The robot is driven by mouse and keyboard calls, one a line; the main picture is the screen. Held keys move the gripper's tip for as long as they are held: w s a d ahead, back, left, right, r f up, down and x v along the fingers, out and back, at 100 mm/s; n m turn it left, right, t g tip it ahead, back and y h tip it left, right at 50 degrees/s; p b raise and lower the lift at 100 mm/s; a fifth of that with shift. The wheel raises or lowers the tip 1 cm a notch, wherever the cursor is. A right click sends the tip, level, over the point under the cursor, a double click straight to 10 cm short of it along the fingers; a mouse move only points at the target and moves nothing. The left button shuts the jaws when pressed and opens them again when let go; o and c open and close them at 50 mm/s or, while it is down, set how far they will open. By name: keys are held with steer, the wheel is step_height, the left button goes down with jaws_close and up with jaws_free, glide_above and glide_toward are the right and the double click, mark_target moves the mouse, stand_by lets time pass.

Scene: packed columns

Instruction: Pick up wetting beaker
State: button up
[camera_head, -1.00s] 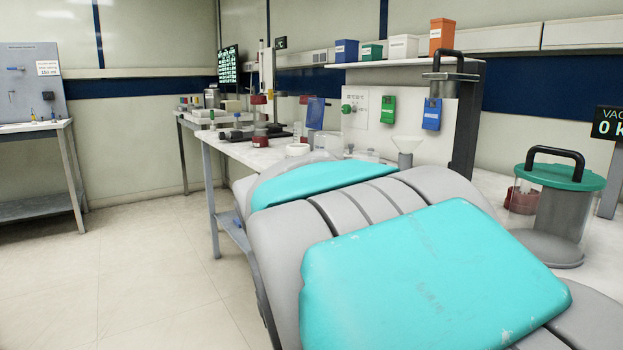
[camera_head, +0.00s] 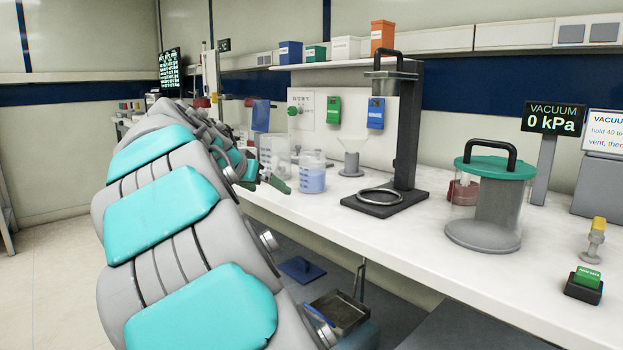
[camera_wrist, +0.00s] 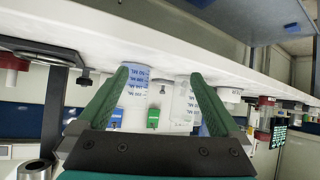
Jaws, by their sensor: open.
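A clear beaker with blue liquid (camera_head: 312,178) stands upright on the white bench; no label reading "wetting" is legible. A second clear beaker (camera_head: 274,152), with no coloured liquid visible, stands left of it. My gripper (camera_head: 268,180) is at the bench's front edge, just left of the blue-liquid beaker, open and apart from it. In the wrist view, which looks upside down, the green fingers of my gripper (camera_wrist: 160,77) are spread wide. There the blue-liquid beaker (camera_wrist: 136,82) shows near the left fingertip, and the other beaker (camera_wrist: 184,98) near the right one.
A funnel (camera_head: 352,155) and a dark stand with a ring (camera_head: 380,196) are right of the beakers. A vacuum chamber with green lid (camera_head: 490,205) stands further right. The bench front (camera_head: 400,235) is clear. A metal tray (camera_head: 340,308) is below.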

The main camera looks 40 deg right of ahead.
mark_target(305, 172)
steer(key=d+r+m+h, duration=0.1)
steer(key=d, duration=0.1)
steer(key=d+r+m+g+h, duration=0.1)
steer(key=d, duration=0.2)
steer(key=d+m+h, duration=0.1)
steer(key=d, duration=0.1)
steer(key=shift+w+d+r+g+b, duration=0.3)
steer(key=shift+w+d+r, duration=0.05)
steer(key=shift+d+r, duration=0.05)
steer(key=shift+p+x, duration=0.7)
steer(key=shift+x, duration=3.15)
steer(key=shift+s+r, duration=0.1)
steer(key=shift+s, duration=0.1)
steer(key=c, duration=1.3)
